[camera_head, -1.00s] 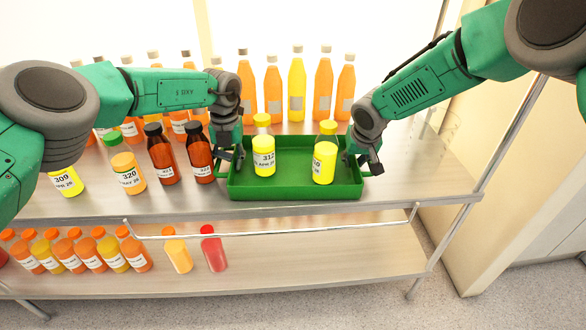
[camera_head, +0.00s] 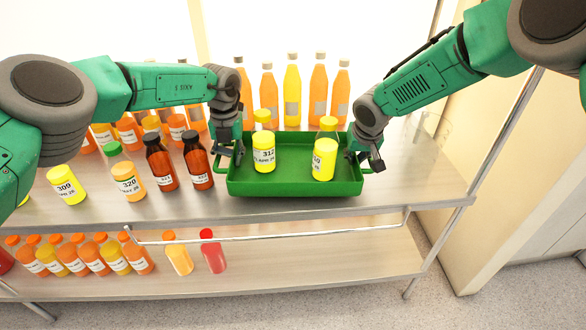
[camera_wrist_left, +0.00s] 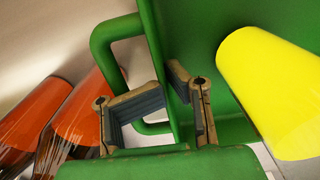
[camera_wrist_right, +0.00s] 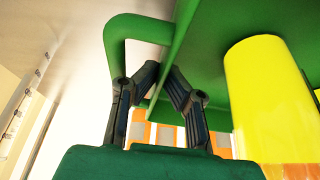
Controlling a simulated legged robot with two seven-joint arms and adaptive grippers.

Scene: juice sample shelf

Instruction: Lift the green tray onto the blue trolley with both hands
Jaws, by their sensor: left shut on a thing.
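The green tray (camera_head: 295,189) is held level between my two grippers, apparently a little above the upper shelf. My left gripper (camera_head: 234,157) is shut on the tray's left side by the handle; the left wrist view shows the fingers at this handle (camera_wrist_left: 103,45). My right gripper (camera_head: 364,158) is closed at the right side; the right wrist view shows its fingertips meeting by the handle (camera_wrist_right: 112,45). The blue trolley is not in view.
Dark brown bottles (camera_head: 197,160) stand close to the tray's left. Tall orange and yellow bottles (camera_head: 292,90) stand behind it. A metal rail (camera_head: 270,236) runs below the upper shelf's front edge (camera_head: 420,205). The shelf right of the tray is clear.

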